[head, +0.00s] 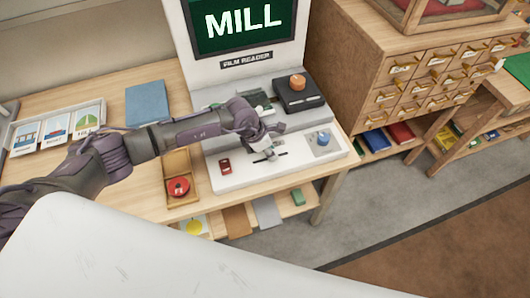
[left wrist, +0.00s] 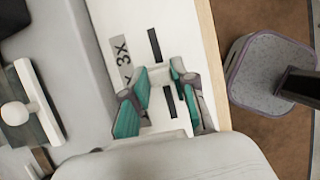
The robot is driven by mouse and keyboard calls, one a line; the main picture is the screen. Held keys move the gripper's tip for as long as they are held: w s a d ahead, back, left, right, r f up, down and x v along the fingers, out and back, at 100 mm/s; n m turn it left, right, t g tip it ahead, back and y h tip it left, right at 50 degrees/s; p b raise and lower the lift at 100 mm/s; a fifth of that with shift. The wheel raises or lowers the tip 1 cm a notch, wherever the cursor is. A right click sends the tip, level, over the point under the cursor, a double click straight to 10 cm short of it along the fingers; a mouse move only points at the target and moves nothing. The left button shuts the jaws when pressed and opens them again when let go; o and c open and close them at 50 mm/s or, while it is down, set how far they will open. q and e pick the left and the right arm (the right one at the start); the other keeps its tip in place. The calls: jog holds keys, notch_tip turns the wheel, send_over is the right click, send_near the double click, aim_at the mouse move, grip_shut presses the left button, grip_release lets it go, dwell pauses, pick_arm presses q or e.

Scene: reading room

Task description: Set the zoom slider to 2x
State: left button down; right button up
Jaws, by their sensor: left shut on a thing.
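The film reader (head: 245,172) has a pale control deck with a short dark slider slot (head: 282,154). In the left wrist view the slot (left wrist: 154,45) shows as two dark stretches, with a pale slider knob (left wrist: 162,76) between them. My left gripper (head: 268,151) is over the slot and shut on the knob; its teal-padded fingers (left wrist: 164,72) are at either side of it. A "3X" label (left wrist: 122,55) is beside the slot, near the fingers. No 2x mark can be read. The knob is mostly hidden in the head view. My right gripper is out of view.
A blue knob (head: 323,138) is right of the slot and a small red piece (head: 224,166) left. A black box with an orange knob (head: 297,83) stands behind. A wooden tray with a red round object (head: 179,187) is at left. The screen (head: 240,22) reads MILL.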

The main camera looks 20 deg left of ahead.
pick_arm(q)
jog(key=c, duration=0.9)
grip_release()
jog(key=shift+a, duration=0.1)
jog(key=shift+a+r, duration=0.1)
jog(key=shift+r, duration=0.05)
jog(key=v, duration=1.1)
jog(key=shift+s+a+r, duration=0.15)
jog(key=shift+s+r, duration=0.05)
jog(key=shift+r, duration=0.1)
